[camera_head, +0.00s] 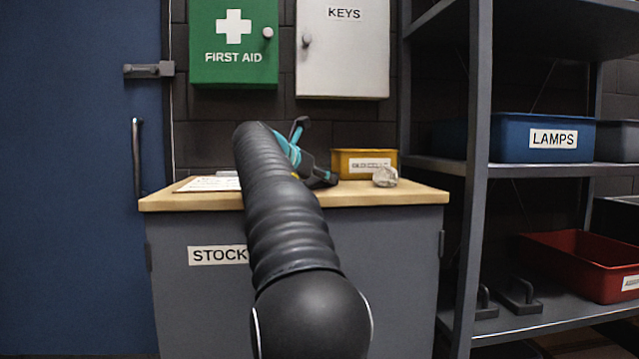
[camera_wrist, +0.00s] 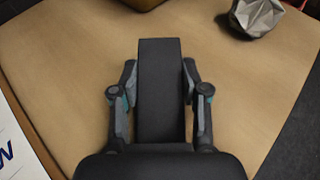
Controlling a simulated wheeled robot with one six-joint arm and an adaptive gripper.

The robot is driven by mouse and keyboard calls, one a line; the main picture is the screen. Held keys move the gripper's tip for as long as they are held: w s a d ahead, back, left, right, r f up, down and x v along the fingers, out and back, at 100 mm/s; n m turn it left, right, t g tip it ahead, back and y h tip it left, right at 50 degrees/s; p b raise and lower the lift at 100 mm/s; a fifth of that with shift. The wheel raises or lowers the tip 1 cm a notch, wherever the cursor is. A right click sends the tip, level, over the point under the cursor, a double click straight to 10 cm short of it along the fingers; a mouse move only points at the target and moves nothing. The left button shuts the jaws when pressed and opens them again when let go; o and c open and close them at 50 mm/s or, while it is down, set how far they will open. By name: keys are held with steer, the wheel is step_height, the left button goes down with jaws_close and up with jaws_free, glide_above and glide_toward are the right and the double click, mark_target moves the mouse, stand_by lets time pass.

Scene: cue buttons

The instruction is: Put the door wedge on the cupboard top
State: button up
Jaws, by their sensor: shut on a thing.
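The door wedge (camera_wrist: 160,98) is a dark grey, long flat-faced block in the wrist view. My gripper (camera_wrist: 160,72) is shut on it, with one finger along each side. The wedge is over the wooden cupboard top (camera_wrist: 70,65); I cannot tell whether it touches the wood. In the head view my gripper (camera_head: 309,158) is over the cupboard top (camera_head: 425,194), partly hidden behind my arm. The wedge cannot be made out clearly there.
A white paper (camera_head: 205,184) lies at the left. Shelves (camera_head: 478,150) stand to the right. Bare wood surrounds the wedge.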

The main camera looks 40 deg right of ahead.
steer(key=shift+f, duration=0.1)
steer(key=o, duration=1.2)
steer(key=shift+r, duration=0.25)
steer(key=p+v, duration=0.2)
steer(key=v, duration=1)
steer(key=shift+f, duration=0.15)
